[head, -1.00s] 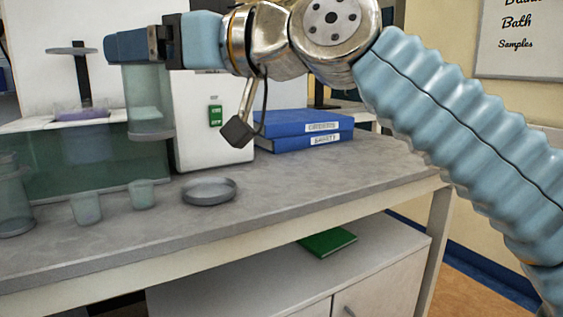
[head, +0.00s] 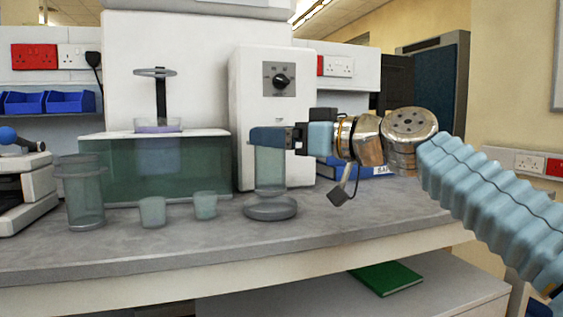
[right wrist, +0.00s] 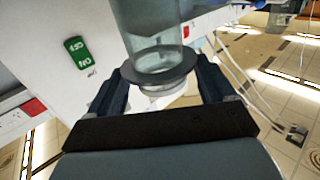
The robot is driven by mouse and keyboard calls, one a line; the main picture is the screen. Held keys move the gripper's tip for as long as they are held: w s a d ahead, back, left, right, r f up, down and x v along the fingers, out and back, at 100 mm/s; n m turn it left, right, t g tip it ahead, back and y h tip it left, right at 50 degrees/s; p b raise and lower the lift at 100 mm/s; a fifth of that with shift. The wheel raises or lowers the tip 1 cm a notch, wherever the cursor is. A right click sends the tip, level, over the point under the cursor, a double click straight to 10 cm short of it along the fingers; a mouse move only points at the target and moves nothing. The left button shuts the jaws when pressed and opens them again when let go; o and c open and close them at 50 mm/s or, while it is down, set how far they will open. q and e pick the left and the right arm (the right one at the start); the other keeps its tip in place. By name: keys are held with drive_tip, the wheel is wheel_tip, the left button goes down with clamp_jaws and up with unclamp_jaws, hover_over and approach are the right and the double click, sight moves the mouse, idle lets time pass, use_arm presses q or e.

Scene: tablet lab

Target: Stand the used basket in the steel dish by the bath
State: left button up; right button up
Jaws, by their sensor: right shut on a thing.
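The used basket (head: 270,172) is a clear, upright cylinder. My right gripper (head: 272,137) is shut on its upper end. In the right wrist view the basket (right wrist: 152,35) sits between the two fingers (right wrist: 162,85), with a dark ring around it. The basket hangs over the round steel dish (head: 269,211), its lower end at the dish's rim; I cannot tell whether it touches the dish floor. The dish stands on the bench in front of the bath's right end. The bath (head: 110,170) is a tank with dark green liquid. My left gripper is not in view.
Two small clear beakers (head: 152,212) (head: 205,206) stand left of the dish. A larger clear jar (head: 85,205) is farther left. A white unit with a knob (head: 280,80) stands close behind the basket. The bench front right of the dish is clear.

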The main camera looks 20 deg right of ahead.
sight(283, 155)
drive_tip(key=shift+f+b, duration=0.5)
drive_tip(key=shift+f, duration=1.05)
drive_tip(key=shift+f, duration=0.15)
drive_tip(key=o, duration=1.3)
drive_tip(key=shift+c, duration=0.2)
drive_tip(key=shift+r, duration=0.3)
drive_tip(key=b+v, duration=0.2)
drive_tip(key=v, duration=1)
drive_tip(key=shift+b, duration=0.3)
drive_tip(key=shift+f, duration=0.15)
